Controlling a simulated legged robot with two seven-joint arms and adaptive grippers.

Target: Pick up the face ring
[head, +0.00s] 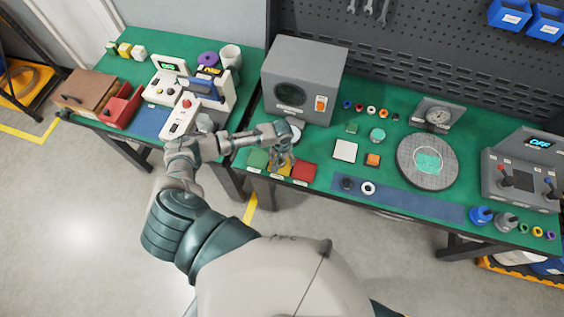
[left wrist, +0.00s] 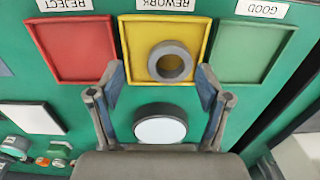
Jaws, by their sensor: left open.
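A grey ring (left wrist: 170,79), seemingly the face ring, lies flat on the yellow REWORK tray (left wrist: 136,32) in the left wrist view. The ring cannot be made out clearly in the head view, where my gripper covers part of the yellow tray. My left gripper (left wrist: 160,77) is open and empty, with its fingers spread to either side of the picture and the ring just beyond the line of the fingertips. In the head view my left gripper (head: 282,162) points down over the coloured trays. My right gripper is not in view.
A red REJECT tray (left wrist: 75,50) and green GOOD tray (left wrist: 250,52) flank the yellow one. A white-topped disc (left wrist: 160,130) shows between my fingers. A grey box machine (head: 291,75) stands behind. A black ring (head: 347,184) and white ring (head: 368,188) lie on a blue mat (head: 420,205).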

